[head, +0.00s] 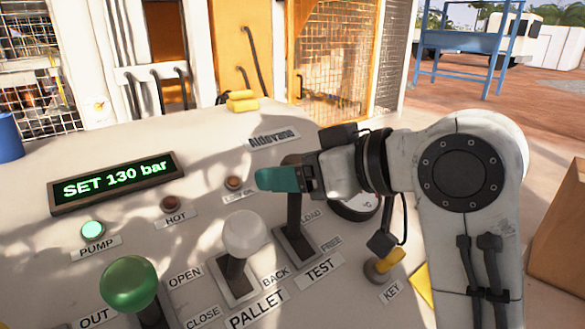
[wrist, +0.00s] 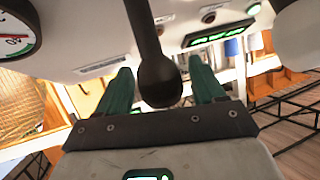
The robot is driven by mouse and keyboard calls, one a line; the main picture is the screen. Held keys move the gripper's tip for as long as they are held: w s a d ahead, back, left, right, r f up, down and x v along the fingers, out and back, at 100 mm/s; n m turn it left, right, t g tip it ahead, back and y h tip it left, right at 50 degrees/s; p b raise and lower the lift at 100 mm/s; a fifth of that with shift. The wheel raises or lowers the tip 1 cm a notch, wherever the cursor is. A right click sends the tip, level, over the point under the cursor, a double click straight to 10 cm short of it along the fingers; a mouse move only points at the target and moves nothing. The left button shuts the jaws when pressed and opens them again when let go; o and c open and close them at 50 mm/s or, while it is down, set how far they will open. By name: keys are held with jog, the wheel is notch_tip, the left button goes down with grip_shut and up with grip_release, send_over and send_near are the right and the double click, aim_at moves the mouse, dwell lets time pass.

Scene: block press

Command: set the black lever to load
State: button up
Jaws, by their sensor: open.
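The black lever (head: 294,214) rises from its slot plate above the TEST label (head: 320,270). The LOAD label (head: 311,217), partly covered, is at the slot's far end and the FREE label (head: 331,244) at its near end. My gripper (head: 278,180), with green fingers, is at the lever's top and hides its knob in the head view. In the wrist view the black knob (wrist: 160,85) lies between the two open fingers of my gripper (wrist: 163,78), with a gap on each side. I cannot tell exactly where along its slot the lever stands.
A white-knobbed PALLET lever (head: 244,234) stands close left of the black lever, and a green-knobbed lever (head: 129,284) farther left. A gauge (head: 357,207) and a yellow key (head: 389,261) are on the right. The display (head: 115,183) reads SET 130 bar.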

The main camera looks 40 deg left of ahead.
jog(key=b+v, duration=0.2)
jog(key=v, duration=0.8)
jog(key=shift+d, duration=0.35)
